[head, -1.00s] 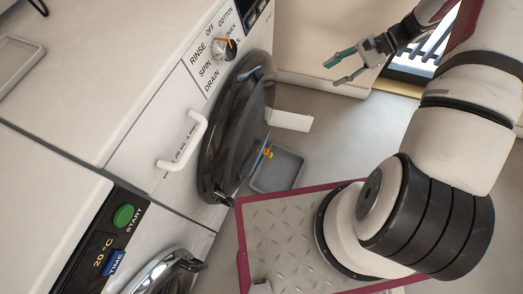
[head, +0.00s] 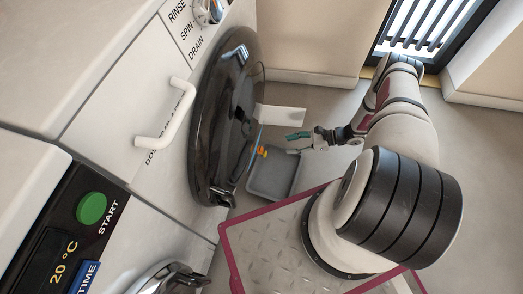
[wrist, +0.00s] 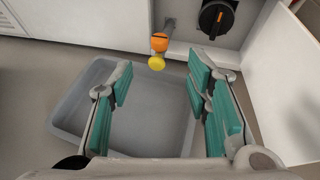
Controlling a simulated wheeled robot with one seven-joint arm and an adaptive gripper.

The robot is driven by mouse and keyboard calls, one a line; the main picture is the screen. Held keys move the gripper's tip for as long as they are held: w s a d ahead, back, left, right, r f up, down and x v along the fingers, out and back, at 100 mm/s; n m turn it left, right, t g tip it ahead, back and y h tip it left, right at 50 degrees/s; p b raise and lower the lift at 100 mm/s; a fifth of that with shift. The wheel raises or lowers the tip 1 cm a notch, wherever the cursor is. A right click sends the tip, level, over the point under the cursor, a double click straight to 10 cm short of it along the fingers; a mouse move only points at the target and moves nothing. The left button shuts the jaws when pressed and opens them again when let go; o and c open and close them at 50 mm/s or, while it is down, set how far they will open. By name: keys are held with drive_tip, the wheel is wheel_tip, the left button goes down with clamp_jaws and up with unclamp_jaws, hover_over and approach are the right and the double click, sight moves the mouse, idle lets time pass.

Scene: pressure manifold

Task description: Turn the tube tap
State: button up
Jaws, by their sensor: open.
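The tube tap shows in the wrist view as a short grey tube with an orange collar (wrist: 159,42) and a yellow end (wrist: 156,63). It sticks out low from the machine's front, beyond my fingertips and roughly between them in the picture. In the head view the small orange and yellow tap (head: 262,151) shows beside the dark round door. My gripper (wrist: 158,95) is open and empty, with teal pads on both sides. In the head view my gripper (head: 300,141) is near the floor, to the right of the tap and apart from it.
A grey tray (wrist: 88,92) lies on the floor below the tap. A black round knob (wrist: 216,17) sits right of the tap, beside an open white flap (wrist: 285,75). The dark round door (head: 225,115) stands out from the machine. Floor to the right is clear.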

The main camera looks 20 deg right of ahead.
sight(262, 149)
drive_tip(key=b+x, duration=0.3)
drive_tip(key=x, duration=0.9)
drive_tip(key=shift+w+a+f, duration=0.1)
drive_tip(key=shift+w+a, duration=0.05)
drive_tip(key=shift+a, duration=0.15)
clamp_jaws()
